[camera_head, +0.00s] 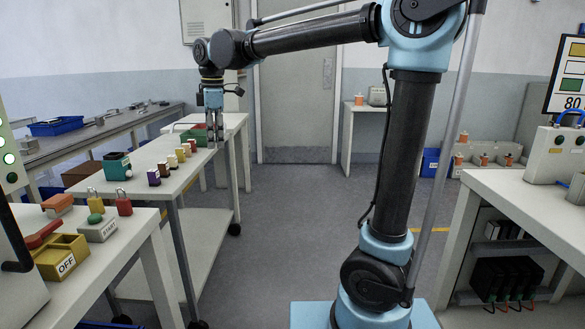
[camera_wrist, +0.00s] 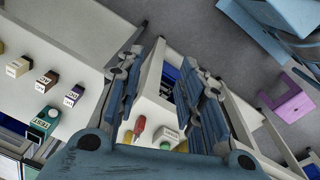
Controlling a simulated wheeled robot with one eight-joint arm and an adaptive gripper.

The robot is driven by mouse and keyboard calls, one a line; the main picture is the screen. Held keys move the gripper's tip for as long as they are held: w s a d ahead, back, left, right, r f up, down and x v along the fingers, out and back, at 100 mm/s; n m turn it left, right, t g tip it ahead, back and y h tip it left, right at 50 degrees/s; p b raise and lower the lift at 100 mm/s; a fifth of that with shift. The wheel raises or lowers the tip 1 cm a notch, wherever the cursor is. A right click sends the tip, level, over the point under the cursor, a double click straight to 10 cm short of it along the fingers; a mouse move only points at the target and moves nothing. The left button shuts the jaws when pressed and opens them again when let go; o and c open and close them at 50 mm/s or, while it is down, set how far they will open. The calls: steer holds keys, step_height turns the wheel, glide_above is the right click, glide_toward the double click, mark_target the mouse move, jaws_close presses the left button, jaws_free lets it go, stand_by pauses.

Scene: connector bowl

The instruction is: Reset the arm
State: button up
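My gripper (camera_head: 214,136) hangs pointing down at the end of my outstretched arm, at the far end of the left-hand table (camera_head: 150,185) in the head view. In the wrist view, the two fingers of my gripper (camera_wrist: 163,62) stand apart with a clear gap. A row of small coloured connectors (camera_head: 172,162) stands on that table, nearer the camera than the gripper. A green-and-red bowl or tray (camera_head: 194,134) is close beside the gripper; whether they touch cannot be told.
A dark green box (camera_head: 117,166) stands left of the connectors. Padlocks (camera_head: 124,203), a START box (camera_head: 97,228) and a yellow OFF box (camera_head: 62,258) are on the near left bench. A right-hand bench (camera_head: 530,205) carries a machine. The floor (camera_head: 290,215) between is clear.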

steer(key=s+d+f+m, duration=0.1)
steer(key=d+f+m, duration=0.25)
steer(key=d, duration=0.55)
steer(key=s+d+f+m, duration=0.1)
steer(key=d+f+m, duration=0.25)
steer(key=d, duration=0.65)
steer(key=s+d+f+m, duration=0.15)
steer(key=d+m, duration=0.25)
steer(key=d, duration=0.5)
steer(key=s+d+f+m, duration=0.5)
steer(key=s+d+f, duration=0.1)
steer(key=f, duration=0.3)
steer(key=s+d+f+m+t, duration=0.1)
steer(key=s+d+f+m, duration=0.4)
steer(key=d+f, duration=0.3)
steer(key=shift+s+d+f+m+t+h, duration=0.3)
steer(key=shift+s+d+f+m, duration=0.1)
steer(key=shift+s+f, duration=0.1)
steer(key=shift+a, duration=0.1)
